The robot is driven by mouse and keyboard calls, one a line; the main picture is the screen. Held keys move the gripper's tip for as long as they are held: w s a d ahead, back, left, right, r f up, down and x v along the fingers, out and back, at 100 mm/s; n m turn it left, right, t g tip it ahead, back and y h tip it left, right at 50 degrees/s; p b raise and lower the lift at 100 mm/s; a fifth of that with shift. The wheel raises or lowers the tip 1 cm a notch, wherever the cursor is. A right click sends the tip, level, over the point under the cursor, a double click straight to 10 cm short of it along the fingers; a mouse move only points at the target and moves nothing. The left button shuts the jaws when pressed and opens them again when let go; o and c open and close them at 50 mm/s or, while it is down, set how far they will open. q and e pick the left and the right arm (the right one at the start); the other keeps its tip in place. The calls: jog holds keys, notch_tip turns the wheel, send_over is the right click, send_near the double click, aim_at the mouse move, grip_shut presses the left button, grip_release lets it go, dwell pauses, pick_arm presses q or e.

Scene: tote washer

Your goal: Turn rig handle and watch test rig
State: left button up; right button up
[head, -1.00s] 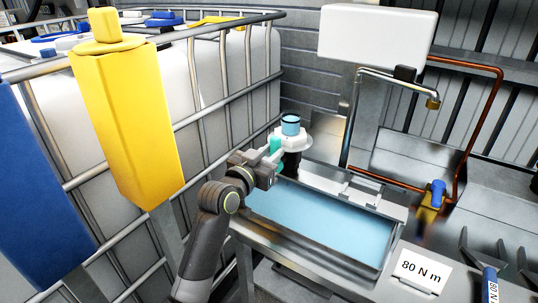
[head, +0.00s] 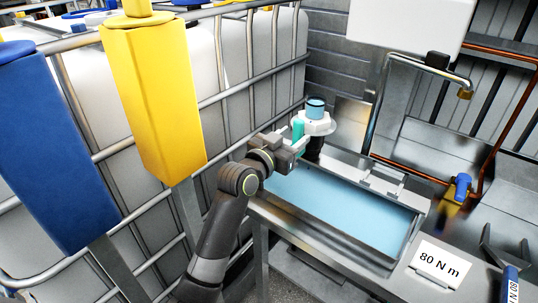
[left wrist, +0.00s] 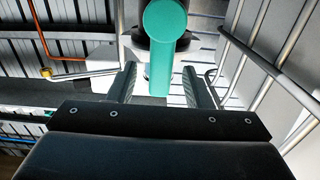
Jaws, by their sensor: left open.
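The test rig (head: 316,124) stands at the back left corner of the bench, with a white collar, a blue top and a dark base. Its teal handle (head: 298,128) hangs on the rig's near left side. My left gripper (head: 298,142) is beside the handle. In the left wrist view the teal handle (left wrist: 168,50) reaches down between the two fingers of the open left gripper (left wrist: 162,85). I cannot tell whether either finger touches it. My right gripper is not in view.
A basin of blue water (head: 340,210) lies in front of the rig. A tap (head: 464,92), a blue-handled valve (head: 462,187) and an "80 N m" card (head: 440,262) are to the right. A caged white tank (head: 215,60) and yellow (head: 155,100) and blue (head: 55,150) posts crowd the left.

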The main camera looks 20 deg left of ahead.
pick_arm(q)
jog(key=b+v, duration=0.2)
jog(key=v, duration=1.4)
jog(key=shift+s, duration=0.35)
jog(key=shift+a, duration=0.1)
